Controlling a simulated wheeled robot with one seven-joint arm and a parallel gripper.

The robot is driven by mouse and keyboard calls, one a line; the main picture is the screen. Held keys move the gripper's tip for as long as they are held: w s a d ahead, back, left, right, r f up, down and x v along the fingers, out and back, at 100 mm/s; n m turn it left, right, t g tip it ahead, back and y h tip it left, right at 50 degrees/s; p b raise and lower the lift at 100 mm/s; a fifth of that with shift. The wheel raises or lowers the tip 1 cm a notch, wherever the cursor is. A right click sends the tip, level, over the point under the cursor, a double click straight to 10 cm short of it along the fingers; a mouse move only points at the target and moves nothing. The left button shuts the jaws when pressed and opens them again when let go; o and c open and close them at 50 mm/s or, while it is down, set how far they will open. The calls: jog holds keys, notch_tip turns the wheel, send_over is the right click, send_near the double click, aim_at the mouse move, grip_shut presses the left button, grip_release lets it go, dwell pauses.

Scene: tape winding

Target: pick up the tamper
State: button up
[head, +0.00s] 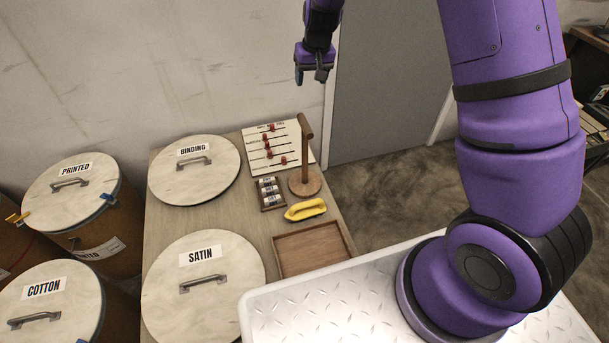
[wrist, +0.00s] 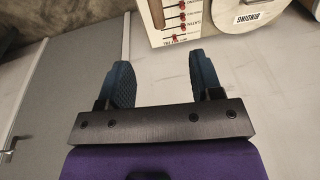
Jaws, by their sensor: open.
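The wooden tamper (head: 305,160) stands upright on the table in the head view, with a round foot, a straight shaft and a short crossbar on top. I take this to be the tamper by its shape. My gripper (head: 313,74) is up in the air, above and beyond the table's back edge and well apart from the tamper. In the wrist view my gripper (wrist: 162,82) has its two blue fingers spread with nothing between them.
Lidded drums (head: 95,228) stand at left.

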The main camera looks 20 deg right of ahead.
aim_at(305, 122)
jog(key=shift+h, duration=0.4)
jog(key=w+f, duration=0.1)
jog(key=f, duration=0.4)
jog(key=w+f, duration=0.1)
jog(key=f, duration=0.5)
jog(key=w+f, duration=0.1)
jog(key=f, duration=0.5)
jog(key=shift+w+a+f, duration=0.1)
jog(key=shift+w+a, duration=0.2)
jog(key=shift+w+d+f, duration=0.1)
jog(key=shift+w+f, duration=0.05)
jog(key=shift+f, duration=0.8)
jog(key=shift+w+f, duration=0.2)
jog(key=shift+f, duration=0.75)
jog(key=shift+w+d+f, duration=0.1)
jog(key=shift+w+f, duration=0.05)
jog(key=shift+f, duration=0.8)
jog(key=c, duration=1)
jog(key=shift+r, duration=0.15)
